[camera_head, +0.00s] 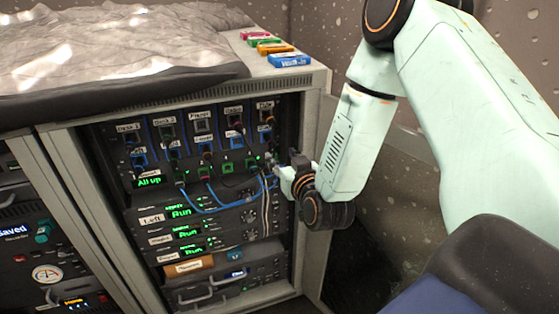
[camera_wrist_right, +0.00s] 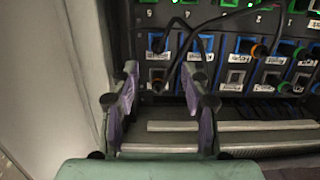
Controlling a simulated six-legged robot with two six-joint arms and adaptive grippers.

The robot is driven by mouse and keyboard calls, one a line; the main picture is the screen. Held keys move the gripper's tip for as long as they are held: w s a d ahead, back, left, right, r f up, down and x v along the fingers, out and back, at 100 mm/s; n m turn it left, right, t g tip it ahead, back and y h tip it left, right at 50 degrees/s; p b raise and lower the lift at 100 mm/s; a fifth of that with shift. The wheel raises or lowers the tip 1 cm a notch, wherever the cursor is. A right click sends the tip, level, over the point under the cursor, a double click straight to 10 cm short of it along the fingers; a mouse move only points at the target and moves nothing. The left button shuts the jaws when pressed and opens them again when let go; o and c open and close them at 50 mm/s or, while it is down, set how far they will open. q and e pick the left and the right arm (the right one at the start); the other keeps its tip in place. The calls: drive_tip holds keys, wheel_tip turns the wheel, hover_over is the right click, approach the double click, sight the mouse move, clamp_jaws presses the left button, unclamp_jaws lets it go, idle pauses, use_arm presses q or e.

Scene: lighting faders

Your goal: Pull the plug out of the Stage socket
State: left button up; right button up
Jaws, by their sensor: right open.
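The patch panel (camera_head: 195,140) in the rack holds rows of labelled sockets, several with dark plugs and cables. The Stage label is too small or blurred to pick out for sure. My right gripper (camera_head: 277,168) is at the panel's right edge, beside the sockets. Blue-framed sockets (camera_wrist_right: 158,78) with pale labels lie just beyond the fingertips, and dark cables (camera_wrist_right: 178,48) hang there. The left gripper is out of view.
Blue and white cables (camera_head: 215,200) loop below the panel, near my gripper. Rack units marked Run (camera_head: 182,211) are underneath. The rack's right post (camera_head: 312,140) stands close to my arm. Coloured blocks (camera_head: 290,60) lie on top beside a grey cover (camera_head: 120,50).

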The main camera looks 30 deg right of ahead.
sight(273, 146)
drive_tip(key=b+x, duration=0.2)
drive_tip(key=x, duration=0.4)
drive_tip(key=shift+d+f, duration=0.1)
drive_tip(key=shift+d, duration=0.05)
drive_tip(key=shift+b+x, duration=0.55)
drive_tip(key=shift+x, duration=0.75)
clamp_jaws()
drive_tip(key=shift+f+p+v, duration=0.2)
drive_tip(key=shift+p+v, duration=0.35)
drive_tip(key=shift+v, duration=0.7)
drive_tip(key=shift+p+v, duration=0.4)
drive_tip(key=shift+v, duration=0.7)
